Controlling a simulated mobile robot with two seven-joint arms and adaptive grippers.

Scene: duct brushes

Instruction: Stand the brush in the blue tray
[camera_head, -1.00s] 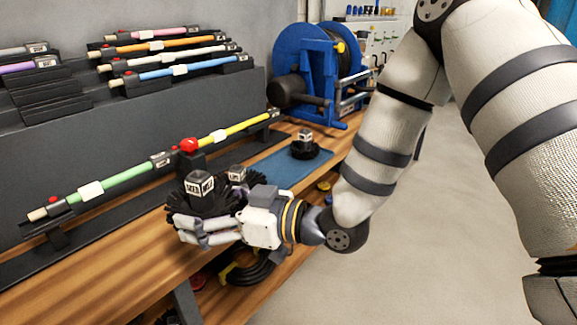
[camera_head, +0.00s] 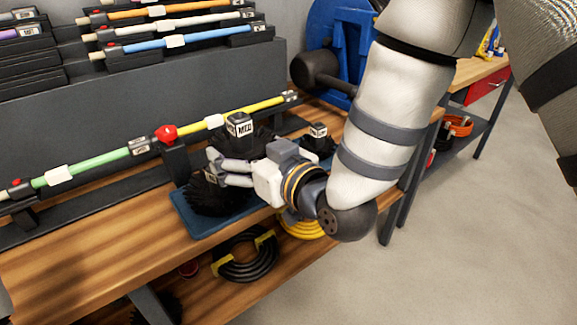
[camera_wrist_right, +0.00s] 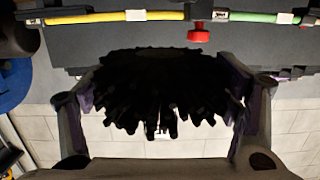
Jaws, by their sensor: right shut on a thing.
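My right gripper (camera_head: 232,170) is shut on a black round bristle brush with a block marked MED (camera_head: 240,127). It holds the brush roughly upright over the middle of the blue tray (camera_head: 210,228), a flat blue pad on the wooden bench. In the right wrist view the dark bristles (camera_wrist_right: 160,95) hang between the two fingers. Another black brush (camera_head: 208,197) stands at the tray's left end, partly behind my fingers. A third brush with a labelled block (camera_head: 318,132) stands at the right end. Whether the held brush touches the tray is hidden. My left gripper is not in view.
A green and yellow rod with a red knob (camera_head: 166,133) lies along holders behind the tray. Several coloured rods (camera_head: 190,38) rest on a dark rack above. A blue reel (camera_head: 332,35) stands at the back. Bare bench (camera_head: 110,240) lies to the left; coiled hoses (camera_head: 245,262) sit below.

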